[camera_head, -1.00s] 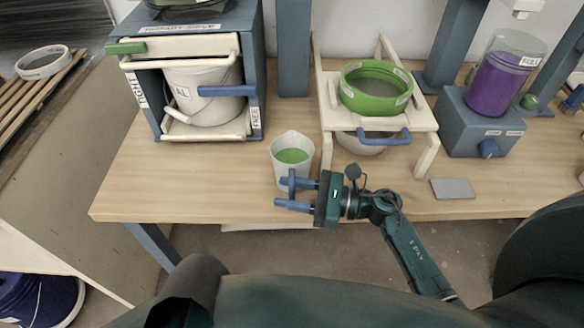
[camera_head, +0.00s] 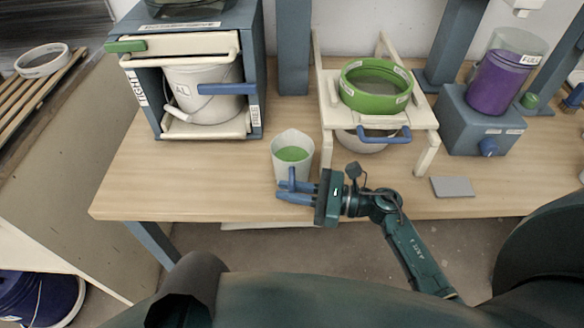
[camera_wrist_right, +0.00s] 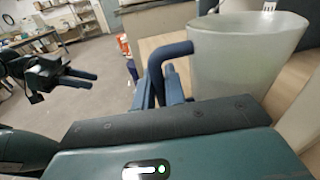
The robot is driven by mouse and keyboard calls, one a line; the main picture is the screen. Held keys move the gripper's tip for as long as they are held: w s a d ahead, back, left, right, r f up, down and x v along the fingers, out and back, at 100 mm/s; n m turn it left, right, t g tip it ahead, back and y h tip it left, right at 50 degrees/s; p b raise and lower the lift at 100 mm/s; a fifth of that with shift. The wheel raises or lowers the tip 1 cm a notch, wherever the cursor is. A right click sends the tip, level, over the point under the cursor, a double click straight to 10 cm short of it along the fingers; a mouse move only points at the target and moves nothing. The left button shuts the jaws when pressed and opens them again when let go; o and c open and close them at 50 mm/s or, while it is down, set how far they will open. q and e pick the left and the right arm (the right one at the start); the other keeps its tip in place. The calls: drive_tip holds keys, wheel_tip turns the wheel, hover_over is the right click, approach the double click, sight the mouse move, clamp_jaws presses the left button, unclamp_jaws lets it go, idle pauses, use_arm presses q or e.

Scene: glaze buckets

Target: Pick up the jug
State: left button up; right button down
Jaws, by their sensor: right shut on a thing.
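The jug (camera_head: 290,142) is a pale translucent vessel with green liquid in it. It stands upright near the front edge of the wooden table, and fills the upper right of the wrist view (camera_wrist_right: 245,55). Its blue handle (camera_head: 292,176) faces the front. My right gripper (camera_head: 280,191) is shut on this handle, which rises between the fingers in the wrist view (camera_wrist_right: 170,52). The jug's base still appears to rest on the table. My left gripper (camera_wrist_right: 92,80) shows small at the left of the wrist view, away from the jug; its opening is unclear.
A blue-grey cabinet (camera_head: 256,60) with a white bucket (camera_head: 205,95) stands left of the jug. A cream stand (camera_head: 425,118) with a green ring (camera_head: 375,100) is to the right. A grey slab (camera_head: 453,187) lies farther right. The table left of the jug is clear.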

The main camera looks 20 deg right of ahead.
drive_tip(key=shift+r, duration=0.2)
drive_tip(key=shift+r, duration=4.85)
